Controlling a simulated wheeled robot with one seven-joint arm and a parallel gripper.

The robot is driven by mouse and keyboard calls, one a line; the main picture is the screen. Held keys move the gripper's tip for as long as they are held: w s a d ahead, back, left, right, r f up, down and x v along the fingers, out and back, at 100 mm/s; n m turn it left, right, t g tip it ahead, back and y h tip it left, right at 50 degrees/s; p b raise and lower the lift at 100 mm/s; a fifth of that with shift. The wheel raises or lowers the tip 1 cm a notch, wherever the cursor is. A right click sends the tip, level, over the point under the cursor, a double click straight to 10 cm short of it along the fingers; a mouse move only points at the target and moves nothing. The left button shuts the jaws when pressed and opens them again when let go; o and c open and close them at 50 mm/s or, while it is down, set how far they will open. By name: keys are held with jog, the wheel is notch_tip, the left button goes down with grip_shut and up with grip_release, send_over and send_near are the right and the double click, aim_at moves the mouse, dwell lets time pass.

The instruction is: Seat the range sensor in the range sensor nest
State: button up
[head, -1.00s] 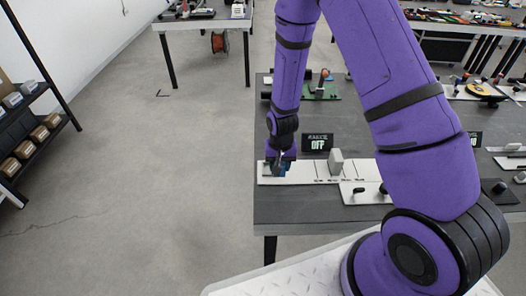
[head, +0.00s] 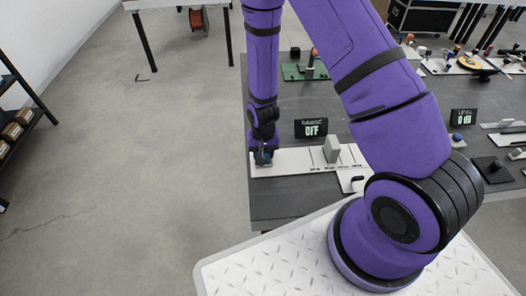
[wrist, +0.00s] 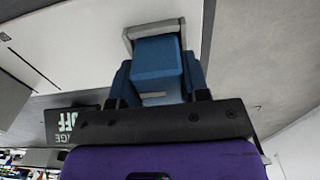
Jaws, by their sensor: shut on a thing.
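The range sensor appears to be the blue block (wrist: 158,62) between my fingers. My gripper (wrist: 157,88) is shut on it, one finger on each side. A grey U-shaped frame (wrist: 128,38), apparently the range sensor nest, borders the block's far end in the wrist view. Whether the block is inside the frame or just above it, I cannot tell. In the head view my gripper (head: 264,157) points down at the left end of a white board (head: 290,161). The nest is hidden there behind the gripper and the blue block.
A dark display reading OFF (head: 311,128) stands behind the board. A grey upright block (head: 331,149) stands on the board to the right of my gripper. A green board (head: 304,72) with parts lies farther back. Bare floor lies left of the table.

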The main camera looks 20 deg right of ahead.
jog(key=shift+f, duration=0.1)
jog(key=o, duration=0.9)
jog(key=shift+o, duration=0.2)
jog(key=s+d+r+n+t, duration=0.1)
jog(key=s+d+r, duration=0.1)
jog(key=r, duration=1.6)
jog(key=s+d+r+n+t, duration=0.1)
jog(key=s+d+r+t, duration=0.15)
jog(key=r, duration=1.55)
jog(key=s+d+r+n+t, duration=0.1)
jog(key=s+d+r, duration=0.1)
jog(key=s+r, duration=1.1)
jog(key=s, duration=0.3)
jog(key=shift+s+d+n+t, duration=0.2)
jog(key=shift+s+n+t, duration=0.1)
jog(key=shift+t, duration=0.05)
